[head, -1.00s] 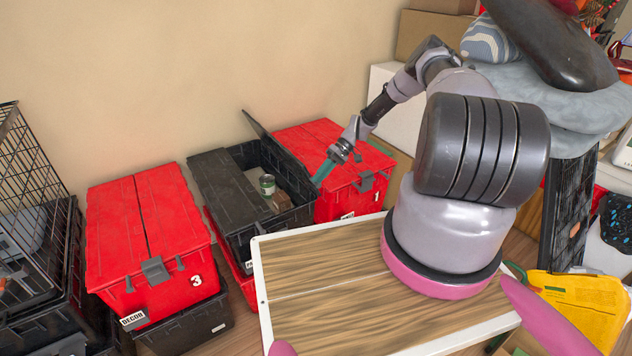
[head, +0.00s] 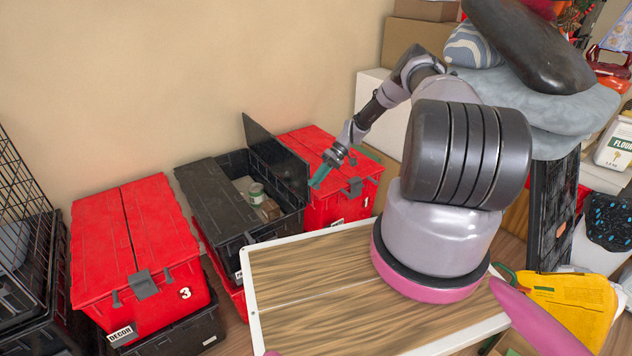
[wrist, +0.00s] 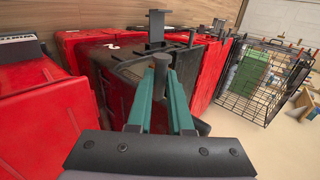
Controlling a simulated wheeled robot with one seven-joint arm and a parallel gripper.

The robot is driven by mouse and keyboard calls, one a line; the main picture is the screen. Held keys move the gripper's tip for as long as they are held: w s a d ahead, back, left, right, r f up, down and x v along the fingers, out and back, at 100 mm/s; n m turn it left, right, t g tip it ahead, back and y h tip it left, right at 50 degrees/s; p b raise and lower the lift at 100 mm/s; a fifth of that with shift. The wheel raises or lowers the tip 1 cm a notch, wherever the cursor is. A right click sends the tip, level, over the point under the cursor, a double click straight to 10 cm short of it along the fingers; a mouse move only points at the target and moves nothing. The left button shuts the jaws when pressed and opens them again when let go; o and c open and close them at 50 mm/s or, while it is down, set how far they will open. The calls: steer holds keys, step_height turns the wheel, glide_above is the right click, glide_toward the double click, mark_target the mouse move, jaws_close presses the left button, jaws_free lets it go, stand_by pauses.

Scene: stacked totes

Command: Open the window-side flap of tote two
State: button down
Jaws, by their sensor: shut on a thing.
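Tote two is the black tote (head: 270,228) between two red ones. Its left flap (head: 216,200) lies shut. Its right flap (head: 272,160) stands raised, close to upright, along the right side of the opening. My gripper (head: 318,182) is at the flap's front end, on the right. In the wrist view my teal fingers (wrist: 160,80) are closed around a dark, post-like part (wrist: 163,62) that looks like the flap's handle; the exact contact is partly hidden. Inside the tote are a can (head: 256,192) with a green label and a brown box (head: 270,209).
Red tote 3 (head: 135,235) stands at left on a black tote. Red tote 1 (head: 345,190) stands right of tote two, close to my gripper. A wire crate (head: 25,220) is at far left. A wood-topped white table (head: 330,275) is in front.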

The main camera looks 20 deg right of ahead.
steer(key=c, duration=0.8)
jaws_free()
steer(key=shift+s+d+f, duration=0.1)
steer(key=shift+s+f, duration=0.2)
steer(key=shift+f, duration=0.1)
steer(key=shift+c, duration=0.2)
steer(key=shift+w+r, duration=0.1)
steer(key=shift+r, duration=0.05)
steer(key=shift+w+r, duration=0.1)
steer(key=v, duration=1)
steer(key=shift+d+r, duration=0.2)
steer(key=shift+d, duration=0.05)
